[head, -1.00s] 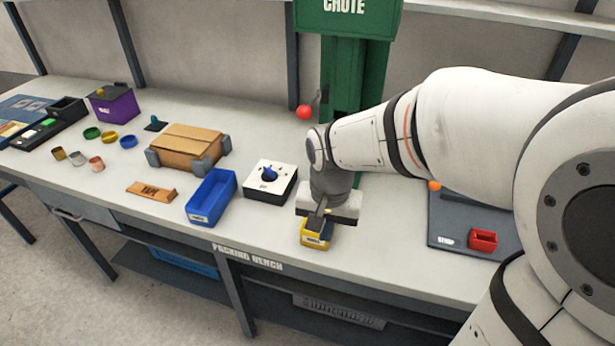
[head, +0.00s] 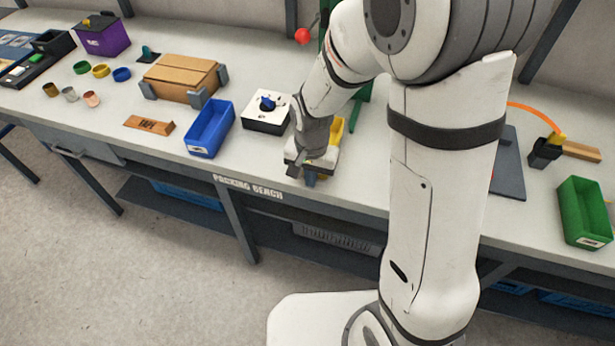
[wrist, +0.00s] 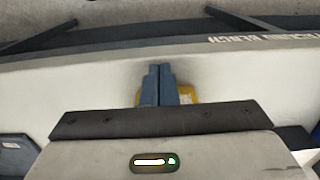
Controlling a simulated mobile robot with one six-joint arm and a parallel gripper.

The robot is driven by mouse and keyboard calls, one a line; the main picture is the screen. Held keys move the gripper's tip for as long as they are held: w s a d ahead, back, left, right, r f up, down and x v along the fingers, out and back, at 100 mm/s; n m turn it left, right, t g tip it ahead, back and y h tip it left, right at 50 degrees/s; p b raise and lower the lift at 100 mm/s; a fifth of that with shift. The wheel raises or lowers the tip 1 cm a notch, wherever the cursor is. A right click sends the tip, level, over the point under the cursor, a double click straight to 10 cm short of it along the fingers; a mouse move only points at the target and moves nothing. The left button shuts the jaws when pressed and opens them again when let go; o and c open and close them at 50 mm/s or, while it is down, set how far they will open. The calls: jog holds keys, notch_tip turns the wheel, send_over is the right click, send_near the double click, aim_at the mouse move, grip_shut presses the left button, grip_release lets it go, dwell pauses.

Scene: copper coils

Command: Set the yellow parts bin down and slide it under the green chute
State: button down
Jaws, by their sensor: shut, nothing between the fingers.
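The yellow parts bin (head: 337,131) is on the packing bench, mostly hidden behind my gripper in the head view. In the wrist view slivers of the yellow bin (wrist: 188,94) show on either side of the fingers. My gripper (head: 311,180) is shut and empty, low at the bin's near side, by the bench's front edge; its fingers are together in the wrist view (wrist: 158,84). Whether they touch the bin I cannot tell. The green chute (head: 362,98) stands behind the bin, mostly hidden by my arm.
A blue bin (head: 209,128) and a cardboard carton (head: 180,78) are farther left. A green bin (head: 585,212) is at the right. The bench front edge is close.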

jog(key=shift+w+d, duration=0.2)
jog(key=shift+w, duration=0.35)
jog(key=w+d, duration=0.1)
jog(key=w, duration=0.2)
jog(key=w+d, duration=0.1)
jog(key=w, duration=0.3)
jog(key=w+d, duration=0.2)
jog(key=w, duration=0.2)
jog(key=shift+s+a, duration=0.1)
jog(key=shift+s, duration=0.05)
